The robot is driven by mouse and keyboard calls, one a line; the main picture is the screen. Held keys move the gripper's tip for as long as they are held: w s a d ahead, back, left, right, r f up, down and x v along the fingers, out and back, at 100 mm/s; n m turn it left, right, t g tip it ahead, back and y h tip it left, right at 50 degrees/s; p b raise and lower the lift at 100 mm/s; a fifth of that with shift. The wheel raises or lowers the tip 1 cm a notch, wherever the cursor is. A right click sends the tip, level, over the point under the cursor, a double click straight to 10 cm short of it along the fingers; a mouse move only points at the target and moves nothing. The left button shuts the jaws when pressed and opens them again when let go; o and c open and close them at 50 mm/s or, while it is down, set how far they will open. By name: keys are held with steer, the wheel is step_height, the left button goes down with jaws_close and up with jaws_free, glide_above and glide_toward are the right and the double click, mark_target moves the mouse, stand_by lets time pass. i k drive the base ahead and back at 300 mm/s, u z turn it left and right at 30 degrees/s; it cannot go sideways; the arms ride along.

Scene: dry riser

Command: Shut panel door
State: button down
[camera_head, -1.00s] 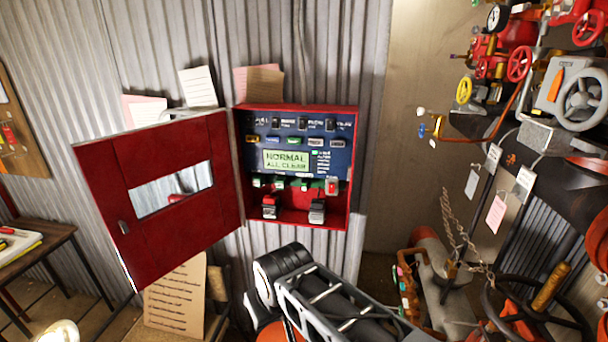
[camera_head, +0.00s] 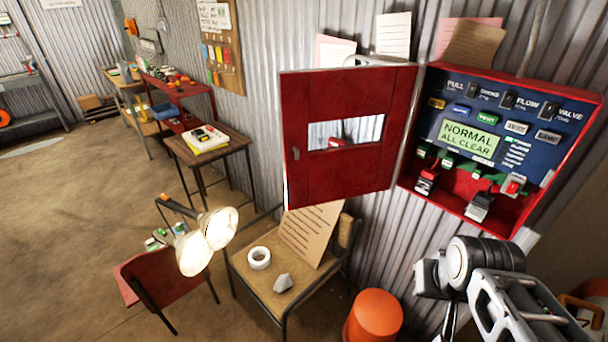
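The red panel door (camera_head: 350,165) stands wide open, swung out to the left of the red panel box (camera_head: 522,222). It has a window slot (camera_head: 345,132) and a small dark handle (camera_head: 296,154) near its free left edge. Inside the box is a blue control board with a green display (camera_head: 468,138) reading "NORMAL ALL CLEAR". Part of my arm shows at the lower right, below the box and apart from the door. A grey metal end (camera_head: 432,278) shows there, but I cannot make out the fingers or whether they are open.
A chair (camera_head: 262,238) with a white tape roll (camera_head: 259,258) and a leaning paper sheet stands below the door. A lit twin lamp (camera_head: 207,240), a red chair (camera_head: 140,285) and an orange bucket (camera_head: 373,316) are nearby. The floor (camera_head: 70,220) at left is largely clear.

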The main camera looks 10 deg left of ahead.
mark_target(326, 176)
steer(key=z, duration=1.95)
steer(key=k, duration=1.7)
steer(key=u, duration=2.65)
steer(key=i, duration=1.65)
steer(key=z, duration=0.05)
